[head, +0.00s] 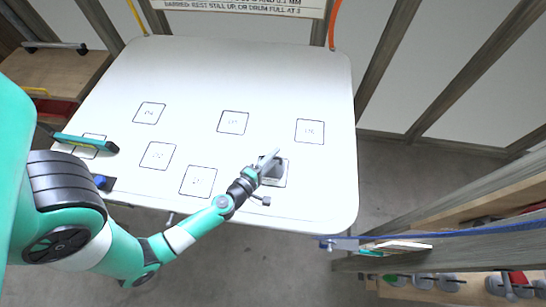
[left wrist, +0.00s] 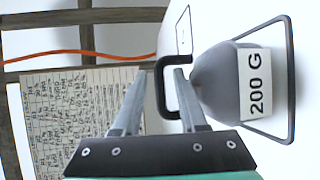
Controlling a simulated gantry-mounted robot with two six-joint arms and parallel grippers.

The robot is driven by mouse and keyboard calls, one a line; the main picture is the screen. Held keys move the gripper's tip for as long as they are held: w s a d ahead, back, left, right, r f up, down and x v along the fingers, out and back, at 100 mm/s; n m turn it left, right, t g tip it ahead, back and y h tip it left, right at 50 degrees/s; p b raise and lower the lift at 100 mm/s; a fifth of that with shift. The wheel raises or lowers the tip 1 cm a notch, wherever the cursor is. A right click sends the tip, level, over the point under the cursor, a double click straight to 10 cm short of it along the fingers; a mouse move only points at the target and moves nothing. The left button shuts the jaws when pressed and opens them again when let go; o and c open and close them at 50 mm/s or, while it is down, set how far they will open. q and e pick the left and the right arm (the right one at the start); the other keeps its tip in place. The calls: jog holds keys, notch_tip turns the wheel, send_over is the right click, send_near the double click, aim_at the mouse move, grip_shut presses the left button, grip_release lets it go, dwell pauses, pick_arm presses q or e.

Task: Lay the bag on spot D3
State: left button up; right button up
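The bag (left wrist: 222,88) is dark grey, with a white "200 G" label and a black handle (left wrist: 163,92). In the head view the bag (head: 272,171) sits within an outlined square at the table's front right. My left gripper (head: 268,160) is over it. In the left wrist view my left gripper (left wrist: 160,82) has its fingers apart on either side of the handle's outer bar, with a visible gap. An outlined square (head: 92,143) at the far left is partly covered, and its label is hidden. My right gripper is not in view.
The white tabletop (head: 190,70) has more outlined squares, all bare, including one at back right (head: 310,131) and one at front centre (head: 198,181). A teal bar (head: 85,143) lies across the left edge. Wooden posts stand behind and at right.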

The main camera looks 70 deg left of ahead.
pick_arm(q)
jog(key=shift+r, duration=0.2)
jog(key=v, duration=1.2)
jog(key=shift+d+f, duration=0.1)
jog(key=shift+w, duration=0.15)
